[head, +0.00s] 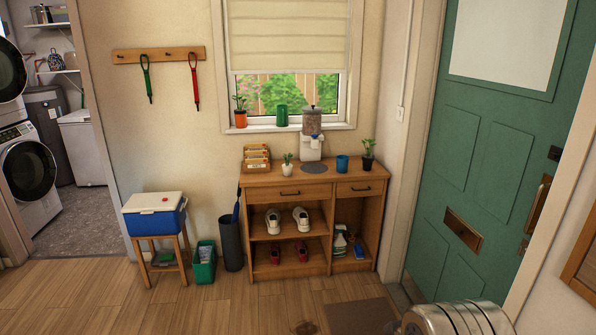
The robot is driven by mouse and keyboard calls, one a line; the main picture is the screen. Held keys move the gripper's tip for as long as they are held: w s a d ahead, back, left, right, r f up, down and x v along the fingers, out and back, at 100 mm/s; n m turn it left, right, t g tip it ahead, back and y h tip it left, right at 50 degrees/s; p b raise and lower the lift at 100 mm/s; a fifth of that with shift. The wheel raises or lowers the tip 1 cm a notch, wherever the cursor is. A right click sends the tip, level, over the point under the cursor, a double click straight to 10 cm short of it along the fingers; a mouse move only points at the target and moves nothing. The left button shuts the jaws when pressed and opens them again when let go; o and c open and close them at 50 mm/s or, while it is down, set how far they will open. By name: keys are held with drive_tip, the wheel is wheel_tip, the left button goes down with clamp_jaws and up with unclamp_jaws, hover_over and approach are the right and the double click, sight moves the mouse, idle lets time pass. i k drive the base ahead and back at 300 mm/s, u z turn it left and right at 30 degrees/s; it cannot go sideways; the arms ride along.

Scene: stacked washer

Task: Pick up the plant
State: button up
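Several plants are in the head view. A small plant in a white pot (288,164) stands on the wooden cabinet, left of a round grey mat. A plant in a dark pot (368,155) stands at the cabinet top's right end. A plant in an orange pot (240,113) stands on the windowsill. All stand upright. The frame does not show which one the task means. My gripper is not in view.
A cooler (154,211) on a stool and a green bin (204,262) stand left. Floor before the cabinet is mostly clear.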

sight(368, 159)
drive_tip(key=i, duration=3.3)
drive_tip(key=z, duration=1.75)
